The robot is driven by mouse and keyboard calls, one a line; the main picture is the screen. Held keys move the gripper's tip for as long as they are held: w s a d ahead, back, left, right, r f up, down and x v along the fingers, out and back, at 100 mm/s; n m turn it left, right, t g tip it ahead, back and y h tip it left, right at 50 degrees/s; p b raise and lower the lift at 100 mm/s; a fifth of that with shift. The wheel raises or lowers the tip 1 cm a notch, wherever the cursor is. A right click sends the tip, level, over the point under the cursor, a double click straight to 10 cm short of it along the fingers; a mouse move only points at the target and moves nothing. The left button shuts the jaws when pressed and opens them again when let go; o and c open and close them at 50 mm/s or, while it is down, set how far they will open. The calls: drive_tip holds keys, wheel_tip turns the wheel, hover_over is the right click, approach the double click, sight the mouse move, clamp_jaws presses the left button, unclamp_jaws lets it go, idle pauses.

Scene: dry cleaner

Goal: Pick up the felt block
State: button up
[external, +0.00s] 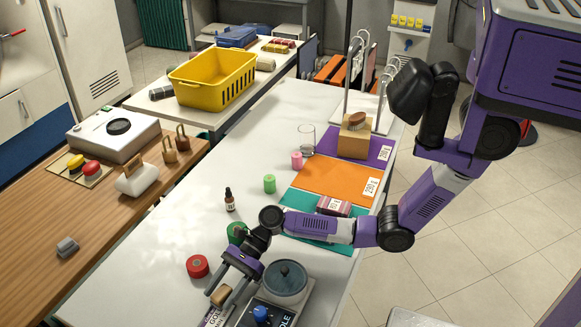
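A small tan block (221,295), which may be the felt block, shows at the front of the white table. My gripper (224,291) reaches down to it from the upper right, with its dark fingers at the block's sides. I cannot tell whether the fingers touch or grip it, or whether it rests on the printed card (212,318) below. A small grey block (67,246) lies far off on the wooden counter at the left; its material is unclear.
A device with a round grey lid (287,279) and blue knob (262,315) stands close right of my gripper. A red roll (198,266), a green roll (236,232) and a dropper bottle (229,200) stand nearby. The white table's left middle is clear.

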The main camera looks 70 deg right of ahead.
clamp_jaws()
drive_tip(key=shift+r, duration=0.15)
